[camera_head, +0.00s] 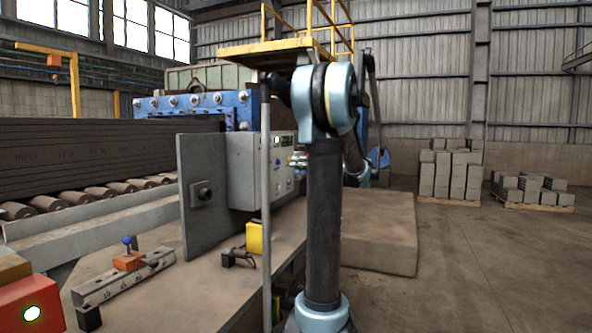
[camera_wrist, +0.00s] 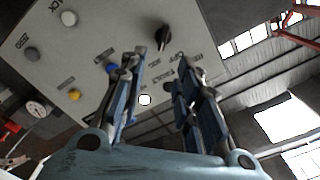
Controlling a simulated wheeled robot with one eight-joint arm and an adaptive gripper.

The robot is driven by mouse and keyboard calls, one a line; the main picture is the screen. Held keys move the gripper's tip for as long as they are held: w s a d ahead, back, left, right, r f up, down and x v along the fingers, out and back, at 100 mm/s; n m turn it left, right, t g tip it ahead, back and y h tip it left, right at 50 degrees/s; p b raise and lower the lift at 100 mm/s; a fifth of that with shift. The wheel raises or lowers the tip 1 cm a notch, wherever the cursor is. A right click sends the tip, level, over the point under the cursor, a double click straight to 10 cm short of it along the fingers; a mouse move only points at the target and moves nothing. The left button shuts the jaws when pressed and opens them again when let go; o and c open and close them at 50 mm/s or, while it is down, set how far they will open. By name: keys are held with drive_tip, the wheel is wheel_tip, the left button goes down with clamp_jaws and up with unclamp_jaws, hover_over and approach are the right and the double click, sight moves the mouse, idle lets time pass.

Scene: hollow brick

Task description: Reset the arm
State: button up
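My gripper (camera_wrist: 160,62) is open in the wrist view, with its two blue and dark fingers apart and nothing held between them. Behind the fingers is a tilted light-grey control panel (camera_wrist: 90,45) with a black knob, several round buttons and printed labels. In the head view the grey control box (camera_head: 241,165) stands on the bench, its panel facing right. My gripper (camera_head: 297,160) shows small in front of that panel, partly hidden by my arm. I cannot tell whether a fingertip touches the panel.
A bench (camera_head: 170,290) carries an orange-and-blue lever device (camera_head: 129,260) and a yellow block (camera_head: 254,237). A thin grey post (camera_head: 265,200) stands beside the box. A roller conveyor (camera_head: 100,192) is at left. Brick stacks (camera_head: 449,174) stand at back right; the right floor is clear.

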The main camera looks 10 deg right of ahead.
drive_tip(key=s+a+f+m+g+h, duration=0.1)
drive_tip(key=s+a+f+g+h, duration=0.5)
drive_tip(key=s+a+f, duration=1.1)
drive_tip(key=s+d+f+g+h, duration=0.1)
drive_tip(key=s+d+f+h, duration=0.2)
drive_tip(key=s+f, duration=0.6)
drive_tip(key=s+d+f+g+h, duration=0.1)
drive_tip(key=s+d+f+h, duration=0.3)
drive_tip(key=s+f, duration=0.4)
drive_tip(key=s+h, duration=0.1)
drive_tip(key=s, duration=0.3)
drive_tip(key=shift+d+f+m+h, duration=0.2)
drive_tip(key=shift+f+m+h, duration=0.1)
drive_tip(key=shift+f, duration=0.1)
drive_tip(key=shift+s, duration=0.1)
drive_tip(key=shift+w+f, duration=0.2)
drive_tip(key=shift+w, duration=0.25)
